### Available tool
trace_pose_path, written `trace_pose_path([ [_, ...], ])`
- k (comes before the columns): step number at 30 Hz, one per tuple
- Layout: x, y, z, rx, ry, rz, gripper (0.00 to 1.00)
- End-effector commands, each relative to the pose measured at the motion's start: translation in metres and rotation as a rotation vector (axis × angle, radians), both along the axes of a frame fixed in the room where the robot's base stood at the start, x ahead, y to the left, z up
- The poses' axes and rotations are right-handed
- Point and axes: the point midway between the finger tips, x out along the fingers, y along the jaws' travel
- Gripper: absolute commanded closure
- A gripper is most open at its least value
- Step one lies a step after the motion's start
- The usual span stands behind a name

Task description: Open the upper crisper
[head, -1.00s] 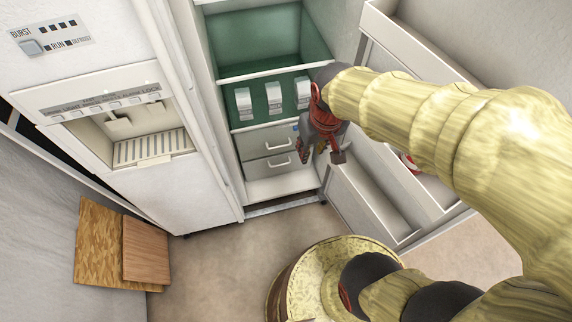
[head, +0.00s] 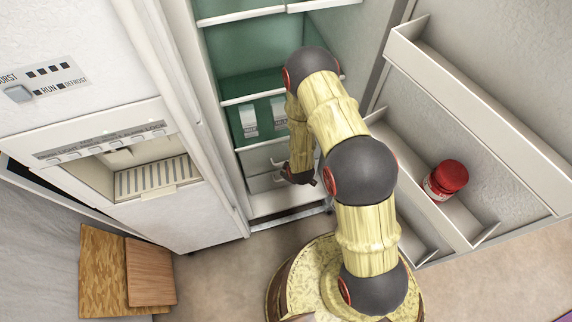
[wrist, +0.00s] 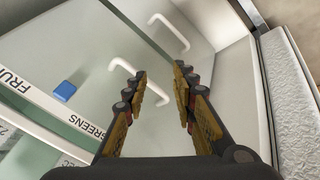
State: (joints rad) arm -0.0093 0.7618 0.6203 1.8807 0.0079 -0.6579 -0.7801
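The upper crisper (head: 256,160) is a grey drawer front low in the open fridge and looks shut. Its white handle (wrist: 121,66) shows in the wrist view on the side nearer the labels. The lower crisper (head: 258,184) sits below it and also looks shut; its handle (wrist: 167,30) is farther up in the wrist view. My gripper (head: 306,178) is in front of the drawers at their right side.
White cartons (head: 249,119) stand on the shelf above. A blue block (wrist: 64,91) is by the label strip. The open fridge door (head: 470,115) stands at the right, with a red-lidded jar (head: 445,180) on its shelf.

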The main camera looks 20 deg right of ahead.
Motion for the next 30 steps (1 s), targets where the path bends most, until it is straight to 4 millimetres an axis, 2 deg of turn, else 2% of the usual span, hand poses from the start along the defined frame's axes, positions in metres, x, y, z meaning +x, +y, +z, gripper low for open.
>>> trace_pose_path([
  [1,-0.009,0.000,-0.025,-0.026,-0.033,0.042,0.73],
  [3,-0.015,0.000,-0.049,-0.071,-0.102,0.105,0.73],
  [6,-0.029,-0.001,-0.077,-0.150,-0.213,0.197,0.73],
  [8,-0.036,-0.001,-0.084,-0.212,-0.297,0.256,0.73],
  [11,-0.038,-0.001,-0.078,-0.330,-0.446,0.343,0.73],
  [15,-0.035,-0.001,-0.051,-0.496,-0.626,0.425,0.73],
  [21,-0.034,-0.001,-0.023,-0.642,-0.762,0.470,0.73],
  [26,-0.023,-0.001,-0.021,-0.665,-0.784,0.474,0.73],
  [30,-0.002,-0.001,-0.025,-0.664,-0.784,0.473,0.73],
])
